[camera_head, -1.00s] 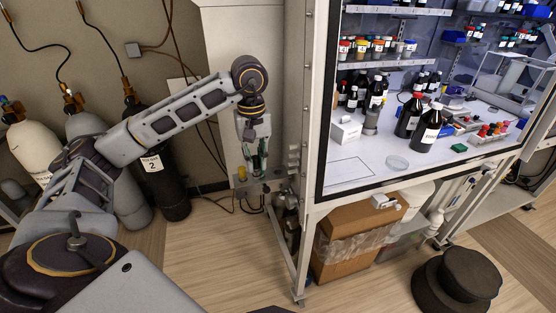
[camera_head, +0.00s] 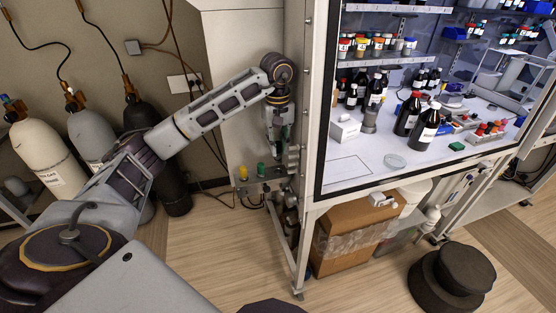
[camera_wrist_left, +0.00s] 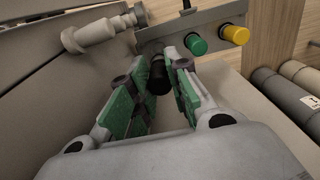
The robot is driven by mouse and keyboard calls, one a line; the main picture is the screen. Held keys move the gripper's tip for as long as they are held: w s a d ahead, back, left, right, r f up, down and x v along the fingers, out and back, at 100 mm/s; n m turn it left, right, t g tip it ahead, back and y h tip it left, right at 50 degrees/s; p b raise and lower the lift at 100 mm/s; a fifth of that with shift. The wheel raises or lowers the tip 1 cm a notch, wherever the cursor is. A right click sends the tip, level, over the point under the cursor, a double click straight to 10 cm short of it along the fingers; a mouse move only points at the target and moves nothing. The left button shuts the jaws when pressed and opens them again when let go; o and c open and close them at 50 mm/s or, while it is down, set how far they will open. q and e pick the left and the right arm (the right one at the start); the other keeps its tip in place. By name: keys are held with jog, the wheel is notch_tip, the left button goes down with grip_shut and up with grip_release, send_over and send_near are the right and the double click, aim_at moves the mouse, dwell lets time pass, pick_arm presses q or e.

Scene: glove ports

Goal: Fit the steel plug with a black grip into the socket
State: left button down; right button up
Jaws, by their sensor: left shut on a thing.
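My left gripper (camera_head: 277,146) hangs in front of the cabinet's left side, to the right of the green and yellow caps. In the left wrist view its green-padded fingers (camera_wrist_left: 158,84) are shut on the black grip (camera_wrist_left: 157,74) of the plug. The plug's steel part is hidden behind the grip. A small bracket shelf (camera_wrist_left: 168,31) lies beyond the fingers, with a green cap (camera_wrist_left: 196,44) and a yellow cap (camera_wrist_left: 236,34) on it. I cannot make out the socket for certain. My right gripper is not in view.
Pale stacked fittings (camera_head: 293,158) stick out from the cabinet post close to the right of my left gripper. Gas cylinders (camera_head: 50,150) stand at the left wall. A cardboard box (camera_head: 345,235) sits under the hood bench.

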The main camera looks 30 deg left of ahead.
aim_at(278, 161)
pick_arm(q)
jog(key=shift+f+p, duration=0.55)
jog(key=shift+f, duration=2.95)
jog(key=shift+f, duration=0.15)
jog(key=c, duration=1.3)
grip_release()
jog(key=shift+c, duration=0.2)
jog(key=shift+w+r, duration=0.1)
jog(key=shift+r, duration=0.15)
jog(key=shift+r+b, duration=0.65)
jog(key=shift+r, duration=5.2)
